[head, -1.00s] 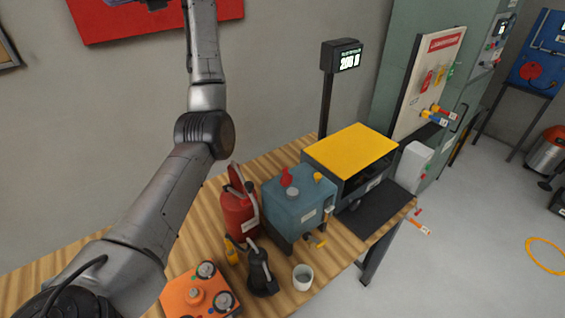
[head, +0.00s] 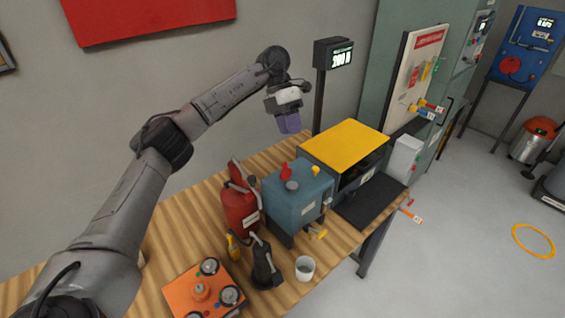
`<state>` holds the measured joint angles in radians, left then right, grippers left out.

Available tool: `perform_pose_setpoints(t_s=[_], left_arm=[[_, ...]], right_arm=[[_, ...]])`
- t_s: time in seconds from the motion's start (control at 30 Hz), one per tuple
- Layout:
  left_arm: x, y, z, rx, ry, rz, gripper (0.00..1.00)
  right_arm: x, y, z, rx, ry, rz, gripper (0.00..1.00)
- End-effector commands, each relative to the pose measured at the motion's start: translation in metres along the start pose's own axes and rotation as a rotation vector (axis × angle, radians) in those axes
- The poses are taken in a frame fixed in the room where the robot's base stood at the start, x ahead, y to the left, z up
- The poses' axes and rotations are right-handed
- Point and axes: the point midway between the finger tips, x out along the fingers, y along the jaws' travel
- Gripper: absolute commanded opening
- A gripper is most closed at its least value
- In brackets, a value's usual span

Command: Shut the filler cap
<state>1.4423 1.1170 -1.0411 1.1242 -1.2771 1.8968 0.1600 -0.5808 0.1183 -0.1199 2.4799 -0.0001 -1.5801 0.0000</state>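A blue-grey tank (head: 299,207) stands on the wooden bench. On its top is a round grey filler opening (head: 292,186), and a red filler cap (head: 286,171) stands up behind it, apart from the opening. A small yellow part (head: 315,172) is also on the tank top. My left gripper (head: 290,128) hangs above and behind the tank, well clear of the cap, with its purple fingers pointing down. The fingers look like one block from here, so their gap is hidden. My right gripper is out of view.
A red can (head: 239,208) stands left of the tank. A dark oil can (head: 264,268), a white cup (head: 305,268) and an orange box with knobs (head: 201,291) are in front. A yellow-topped machine (head: 346,145) and a display post (head: 320,100) stand to the right and behind.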

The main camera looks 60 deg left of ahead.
Motion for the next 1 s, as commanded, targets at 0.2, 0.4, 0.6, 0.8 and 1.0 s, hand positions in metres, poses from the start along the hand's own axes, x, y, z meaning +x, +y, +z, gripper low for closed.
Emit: perform_pose_setpoints(t_s=[0.2,0.4,0.6,0.8,1.0], left_arm=[[-0.006,0.041,0.004,-0.075,-0.039,0.251,0.32],[-0.007,0.056,0.005,-0.096,-0.048,0.339,0.32],[0.015,0.064,0.005,-0.083,-0.042,0.337,0.32],[0.051,0.075,0.006,-0.082,-0.041,0.336,0.32],[0.083,0.086,0.007,-0.082,-0.043,0.334,0.32]], right_arm=[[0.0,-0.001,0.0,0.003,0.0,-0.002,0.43],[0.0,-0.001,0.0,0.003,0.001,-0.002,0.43],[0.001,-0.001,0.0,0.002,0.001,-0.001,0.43],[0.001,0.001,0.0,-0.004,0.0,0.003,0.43],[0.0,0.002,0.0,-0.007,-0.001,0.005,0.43]])
